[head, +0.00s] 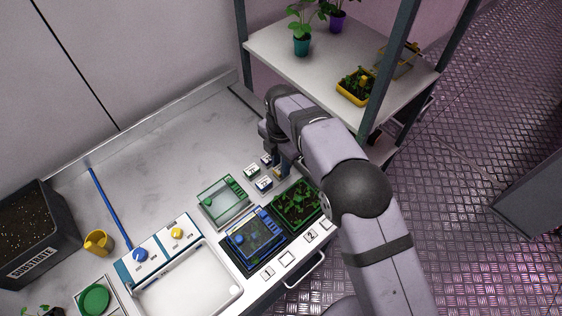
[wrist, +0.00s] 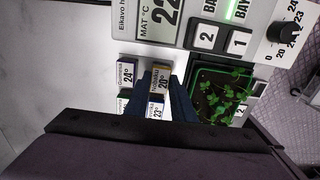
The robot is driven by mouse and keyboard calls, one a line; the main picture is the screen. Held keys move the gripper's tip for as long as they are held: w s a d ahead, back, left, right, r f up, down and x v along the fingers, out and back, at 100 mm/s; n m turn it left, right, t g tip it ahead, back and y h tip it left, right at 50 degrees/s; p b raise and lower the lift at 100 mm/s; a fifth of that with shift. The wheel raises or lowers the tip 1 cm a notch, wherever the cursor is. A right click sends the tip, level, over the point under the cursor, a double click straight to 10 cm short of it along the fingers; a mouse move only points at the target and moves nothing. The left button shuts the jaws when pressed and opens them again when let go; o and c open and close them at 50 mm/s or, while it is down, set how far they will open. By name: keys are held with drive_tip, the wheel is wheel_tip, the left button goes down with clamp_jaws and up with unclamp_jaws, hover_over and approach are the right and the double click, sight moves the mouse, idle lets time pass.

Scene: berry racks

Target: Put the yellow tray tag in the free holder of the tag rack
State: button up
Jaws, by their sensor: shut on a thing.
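The yellow tray tag (wrist: 161,79), marked 20°, is between the two dark fingers of my gripper (wrist: 162,92) in the wrist view. The gripper is shut on it. Three other tags stand close by in the rack: a blue-topped 24° tag (wrist: 127,73), a 23° tag (wrist: 156,104) and a partly hidden one (wrist: 123,104). The yellow tag is level with the 24° tag and makes up a two-by-two group with the others. I cannot tell whether it is seated in a holder or just above one. In the head view my gripper (head: 277,163) is over the tags, partly hidden by my arm.
A green tray of seedlings (head: 298,222) and a blue tray (head: 229,239) sit at the bench front, close to the tags. An empty green-rimmed tray (head: 211,211) lies left of the tags. A shelf (head: 268,42) with plants stands behind. The back of the bench is clear.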

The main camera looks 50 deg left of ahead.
drive_tip(key=shift+f, duration=0.15)
drive_tip(key=o, duration=1.1)
drive_tip(key=shift+c, duration=0.2)
wheel_tip(320, 180, up, 12)
drive_tip(key=p, duration=0.8)
